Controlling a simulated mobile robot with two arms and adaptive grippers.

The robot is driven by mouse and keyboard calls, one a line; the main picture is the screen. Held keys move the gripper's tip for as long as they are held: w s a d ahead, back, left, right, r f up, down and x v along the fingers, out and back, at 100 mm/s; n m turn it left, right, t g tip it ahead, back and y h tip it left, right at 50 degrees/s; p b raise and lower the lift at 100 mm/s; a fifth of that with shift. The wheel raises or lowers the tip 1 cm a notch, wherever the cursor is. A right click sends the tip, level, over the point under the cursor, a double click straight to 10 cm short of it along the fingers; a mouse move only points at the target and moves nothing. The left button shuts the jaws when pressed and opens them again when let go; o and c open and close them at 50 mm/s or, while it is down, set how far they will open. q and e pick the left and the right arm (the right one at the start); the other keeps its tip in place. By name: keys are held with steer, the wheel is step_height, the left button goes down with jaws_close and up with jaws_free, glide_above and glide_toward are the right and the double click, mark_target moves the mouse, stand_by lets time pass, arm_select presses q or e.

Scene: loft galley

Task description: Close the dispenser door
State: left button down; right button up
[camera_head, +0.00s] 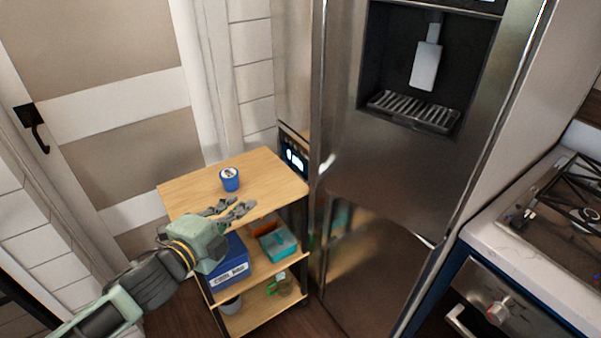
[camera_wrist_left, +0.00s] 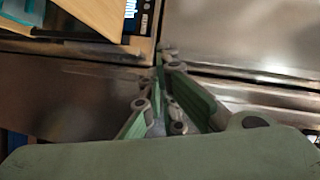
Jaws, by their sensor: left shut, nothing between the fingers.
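The dispenser door (camera_head: 385,165) is a tall steel fridge door right of centre in the head view. It has a dark dispenser recess (camera_head: 385,60) with a pale paddle (camera_head: 427,62) and a slatted drip tray (camera_head: 413,110). I cannot tell how far the door stands from its frame. My left gripper (camera_head: 240,209) appears over the wooden cart top, left of the door. It is shut and empty. The left wrist view shows its fingers together (camera_wrist_left: 165,62) in front of steel panels; contact is unclear. My right gripper is not in view.
A wooden cart (camera_head: 185,186) stands left of the door, with a blue cup (camera_head: 230,180) on top and a blue box (camera_head: 230,262) and teal container (camera_head: 278,243) below. A stove (camera_head: 570,215) and counter (camera_head: 490,232) are at right.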

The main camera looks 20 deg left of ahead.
arm_select(q)
steer(key=s+d+r+m+t+h+b, duration=0.1)
steer(key=s+d+r+m+h, duration=0.25)
steer(key=d+r, duration=0.45)
steer(key=a+p+x, duration=0.1)
steer(key=p+x, duration=0.3)
steer(key=x, duration=0.9)
steer(key=shift+w+d+r, duration=0.15)
steer(key=shift+w+r, duration=0.15)
steer(key=shift+w, duration=0.15)
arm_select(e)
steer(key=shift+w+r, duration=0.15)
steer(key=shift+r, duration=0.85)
arm_select(q)
steer(key=shift+m, duration=0.25)
